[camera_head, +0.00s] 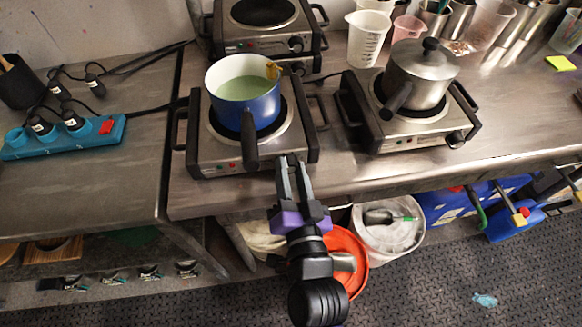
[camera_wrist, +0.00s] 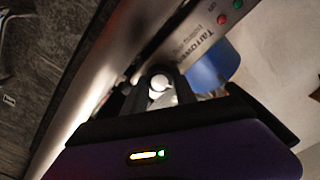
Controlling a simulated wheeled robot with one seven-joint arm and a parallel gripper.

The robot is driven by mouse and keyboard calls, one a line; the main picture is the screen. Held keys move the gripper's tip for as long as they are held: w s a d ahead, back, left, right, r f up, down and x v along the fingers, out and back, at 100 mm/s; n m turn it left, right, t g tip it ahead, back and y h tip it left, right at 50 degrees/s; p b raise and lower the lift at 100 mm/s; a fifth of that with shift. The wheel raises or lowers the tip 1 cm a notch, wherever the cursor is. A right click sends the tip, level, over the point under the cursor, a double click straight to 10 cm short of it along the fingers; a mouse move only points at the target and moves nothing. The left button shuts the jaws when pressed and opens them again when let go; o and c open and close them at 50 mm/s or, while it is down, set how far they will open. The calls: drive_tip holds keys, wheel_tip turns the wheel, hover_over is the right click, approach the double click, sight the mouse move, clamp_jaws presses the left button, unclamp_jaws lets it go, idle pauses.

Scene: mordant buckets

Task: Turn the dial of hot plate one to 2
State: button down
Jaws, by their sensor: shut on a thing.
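A steel hot plate (camera_head: 208,158) with dark side handles stands at the front of the bench, with a blue pot (camera_head: 250,109) of pale green liquid on it. My gripper (camera_head: 290,160) reaches the right part of its front panel, where the dial is hidden in the head view. In the wrist view, my gripper (camera_wrist: 160,88) is shut on the dial (camera_wrist: 158,82), a dark round knob with a bright face. The panel (camera_wrist: 200,45) shows lettering with red and green lights beside it. The dial's setting cannot be read.
The pot's dark handle (camera_head: 250,145) juts forward just left of my gripper. Another hot plate (camera_head: 415,130) with a lidded steel pot (camera_head: 420,72) stands to the right, and one more (camera_head: 265,42) behind. A blue power strip (camera_head: 65,138) lies on the left bench.

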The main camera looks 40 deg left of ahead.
drive_tip(key=shift+m, duration=0.4)
drive_tip(key=c, duration=1)
unclamp_jaws()
drive_tip(key=b+v, duration=0.2)
drive_tip(key=v, duration=0.6)
drive_tip(key=shift+b, duration=0.3)
